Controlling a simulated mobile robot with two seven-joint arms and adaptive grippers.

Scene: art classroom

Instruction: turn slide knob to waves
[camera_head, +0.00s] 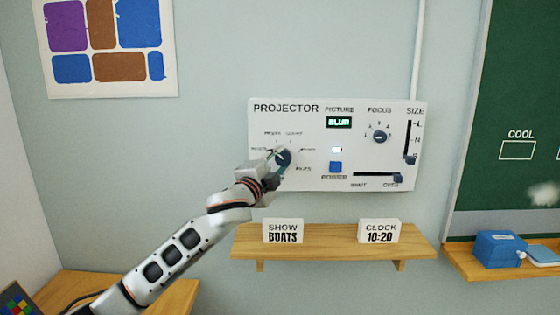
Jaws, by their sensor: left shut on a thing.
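The slide knob (285,157) is a round dark blue dial at the left of the white projector panel (390,183) on the wall. Small labels ring it; most are too small to read surely, and the gripper hides part of the ring's lower left. My left gripper (277,169) reaches up from the lower left and is shut on the knob, covering part of it. The knob's exact pointing direction cannot be told. The green picture display (339,122) is lit with a short word, hard to read. My right gripper is not in view.
Below, a wooden shelf (333,245) bears a SHOW BOATS card (283,231) and a CLOCK 10:20 card (379,231).

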